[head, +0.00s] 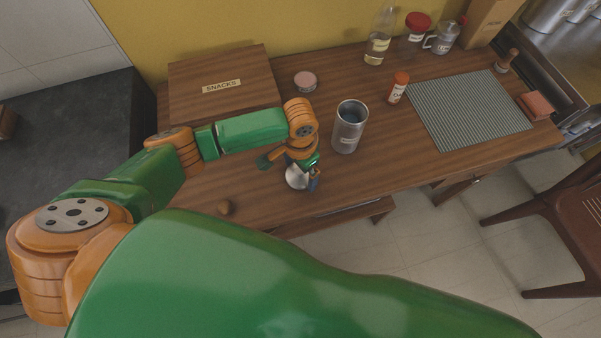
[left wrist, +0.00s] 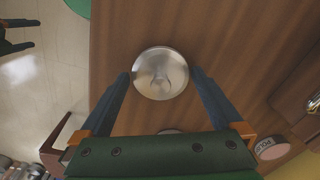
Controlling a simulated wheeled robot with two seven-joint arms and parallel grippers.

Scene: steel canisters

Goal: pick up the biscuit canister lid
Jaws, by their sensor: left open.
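The biscuit canister lid, a round silver metal lid (left wrist: 160,88), lies on the wooden table between the fingers of my left gripper (left wrist: 160,73) in the left wrist view. In the head view the lid (head: 295,180) is partly hidden by my left gripper (head: 303,176). The left gripper is open, fingers on either side of the lid; I cannot tell if they touch it. An open steel canister (head: 347,138) stands upright to the right, with something blue inside. My right gripper (left wrist: 22,35) shows at the left wrist view's edge, fingers apart, over the floor.
A wooden SNACKS box (head: 222,103) and a small pink-topped tin (head: 305,82) stand behind. An orange-capped jar (head: 398,88), bottle (head: 378,45) and grey mat (head: 468,110) are to the right.

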